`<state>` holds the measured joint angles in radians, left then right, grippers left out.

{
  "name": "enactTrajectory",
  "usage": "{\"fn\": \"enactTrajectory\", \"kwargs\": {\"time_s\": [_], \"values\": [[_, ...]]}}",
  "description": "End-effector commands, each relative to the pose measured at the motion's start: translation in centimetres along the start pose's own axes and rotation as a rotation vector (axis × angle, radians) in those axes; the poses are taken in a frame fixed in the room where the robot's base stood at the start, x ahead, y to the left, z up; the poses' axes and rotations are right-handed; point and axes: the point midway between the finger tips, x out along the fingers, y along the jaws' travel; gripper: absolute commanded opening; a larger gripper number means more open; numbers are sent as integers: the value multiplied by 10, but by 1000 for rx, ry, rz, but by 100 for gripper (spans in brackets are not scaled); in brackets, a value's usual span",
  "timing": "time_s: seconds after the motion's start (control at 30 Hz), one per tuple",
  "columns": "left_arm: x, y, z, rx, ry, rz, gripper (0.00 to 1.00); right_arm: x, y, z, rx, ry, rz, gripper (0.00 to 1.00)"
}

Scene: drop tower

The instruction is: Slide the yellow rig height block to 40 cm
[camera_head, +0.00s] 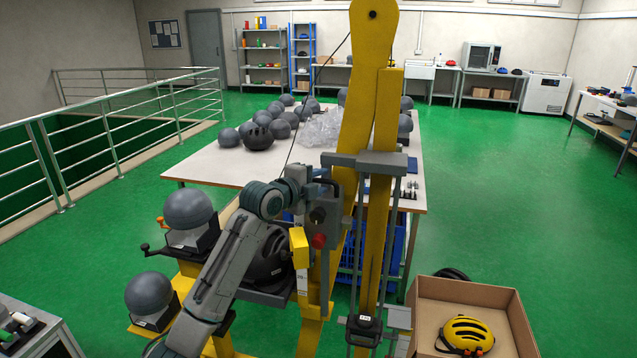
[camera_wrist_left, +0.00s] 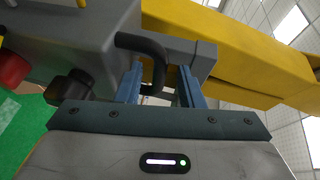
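A yellow block (camera_head: 299,241) sits low on the left side of the rig, above a pale label strip; I take it to be the height block. My left gripper (camera_head: 320,188) is above it, at the grey control box (camera_head: 326,215) on the yellow tower (camera_head: 384,130). In the left wrist view my left gripper's two blue fingers (camera_wrist_left: 160,88) stand apart on either side of a black curved handle (camera_wrist_left: 155,55). Gaps show between handle and fingers. The block's reading cannot be made out. My right gripper is not in view.
A red knob (camera_head: 319,240) sticks out of the control box. Grey headforms on stands (camera_head: 188,208) are left of the arm. A cardboard box (camera_head: 510,320) with a yellow helmet (camera_head: 465,334) is at lower right.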

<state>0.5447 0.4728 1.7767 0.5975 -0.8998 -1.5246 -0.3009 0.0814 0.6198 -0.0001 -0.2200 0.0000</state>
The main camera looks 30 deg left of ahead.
Motion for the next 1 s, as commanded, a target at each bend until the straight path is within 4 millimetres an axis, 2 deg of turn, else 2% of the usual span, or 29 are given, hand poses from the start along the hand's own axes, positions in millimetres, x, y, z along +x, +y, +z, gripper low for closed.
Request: {"fn": "enactTrajectory", "kwargs": {"time_s": [0.2, 0.5, 0.7, 1.0], "values": [[-11, 3, 1, 2, -1, 2, 34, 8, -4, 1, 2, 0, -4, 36], [-65, 4, 2, 7, -3, 0, 34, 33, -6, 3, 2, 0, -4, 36], [-92, 3, 2, 4, -3, 0, 34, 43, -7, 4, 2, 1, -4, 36], [-107, 1, 0, 1, 0, 0, 34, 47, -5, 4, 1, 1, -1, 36]]}}
